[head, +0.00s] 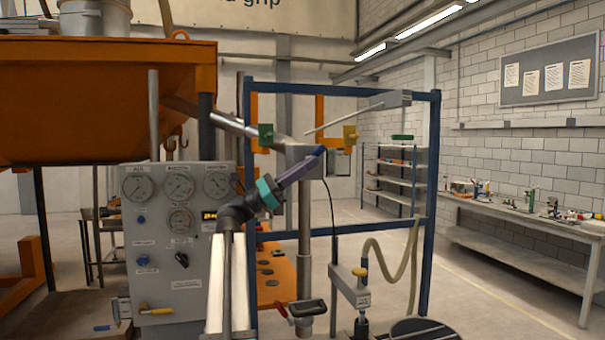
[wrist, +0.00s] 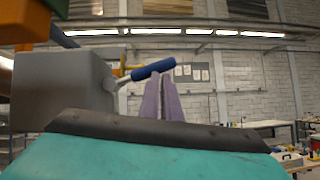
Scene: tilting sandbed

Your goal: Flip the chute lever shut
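The chute lever is a thin metal rod with a blue cylindrical grip (wrist: 153,69). In the wrist view it sticks out to the right of a grey metal block (wrist: 65,92), with the grip sloping up to the right. In the head view the blue grip (head: 319,151) shows at the right of the grey block. My gripper (wrist: 161,78) has two purple fingers lying close together with only a thin gap, nothing seen between them. Its tips reach up to the blue grip, which crosses both. I cannot tell whether they touch. My gripper also shows in the head view (head: 315,160).
A grey gauge panel (head: 155,255) and an orange hopper (head: 110,95) stand at the left. A blue frame (head: 430,170) surrounds the area behind my gripper. A workbench (head: 530,218) runs along the right wall, with open floor before it.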

